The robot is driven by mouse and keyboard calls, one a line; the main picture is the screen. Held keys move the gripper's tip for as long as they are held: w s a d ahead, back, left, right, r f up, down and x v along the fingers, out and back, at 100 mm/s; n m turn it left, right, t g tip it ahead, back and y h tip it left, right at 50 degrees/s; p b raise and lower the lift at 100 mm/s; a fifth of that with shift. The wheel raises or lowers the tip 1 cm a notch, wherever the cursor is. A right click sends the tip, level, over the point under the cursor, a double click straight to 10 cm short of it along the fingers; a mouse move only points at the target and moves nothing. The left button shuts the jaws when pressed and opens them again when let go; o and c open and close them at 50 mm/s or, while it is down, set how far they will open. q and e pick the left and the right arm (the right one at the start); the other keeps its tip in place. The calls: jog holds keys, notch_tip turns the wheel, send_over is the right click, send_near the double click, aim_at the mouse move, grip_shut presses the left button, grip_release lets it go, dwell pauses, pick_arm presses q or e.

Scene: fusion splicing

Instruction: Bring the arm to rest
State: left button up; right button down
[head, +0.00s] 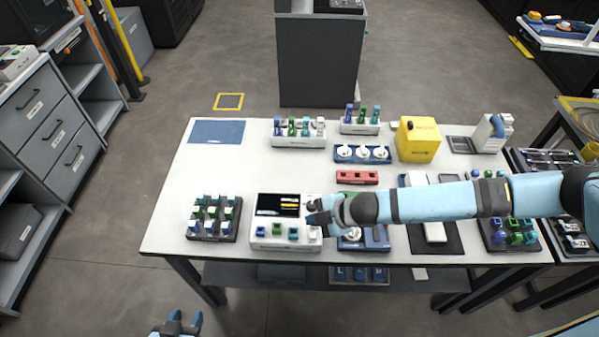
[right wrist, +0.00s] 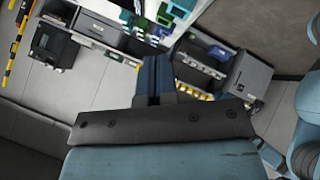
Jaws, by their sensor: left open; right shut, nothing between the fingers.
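My right arm (head: 440,203) reaches in from the right across the white table. Its gripper (head: 312,212) is over the white device with a dark screen (head: 262,230), near that device's right side. In the right wrist view the two dark blue fingers (right wrist: 154,78) are together with nothing between them. My left gripper (head: 177,324) is at the bottom edge of the head view, over the floor in front of the table. It is open and empty.
A rack of green and blue pieces (head: 214,218) stands left of the device. A yellow box (head: 418,139), a red block (head: 357,177) and a blue holder with white knobs (head: 362,154) stand behind my right arm.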

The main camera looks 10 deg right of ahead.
jog(key=s+a+r+m+t+y, duration=0.35)
jog(key=s+a+m, duration=0.35)
jog(key=a, duration=0.6)
pick_arm(q)
jog(key=shift+s+a+f+y, duration=0.25)
jog(key=shift+a+f+y, duration=0.05)
jog(key=shift+a, duration=0.15)
pick_arm(e)
jog(key=s+d+f+m+h, duration=0.2)
jog(key=s+d+m, duration=0.1)
jog(key=d, duration=0.3)
jog(key=s+d+f+m+t+h, duration=0.1)
jog(key=s+d+f+m+h, duration=0.1)
jog(key=d, duration=0.4)
jog(key=s+d+f+m+t+h, duration=0.1)
jog(key=s+d+f+m+h, duration=0.2)
jog(key=d, duration=0.4)
jog(key=shift+s+m+h, duration=0.55)
jog(key=shift+s+m, duration=0.45)
jog(key=shift+m, duration=0.1)
pick_arm(q)
jog(key=shift+w+r, duration=0.15)
jog(key=shift+w, duration=0.2)
jog(key=shift+s, duration=0.1)
pick_arm(e)
jog(key=c, duration=1.8)
grip_release()
jog(key=shift+c, duration=0.2)
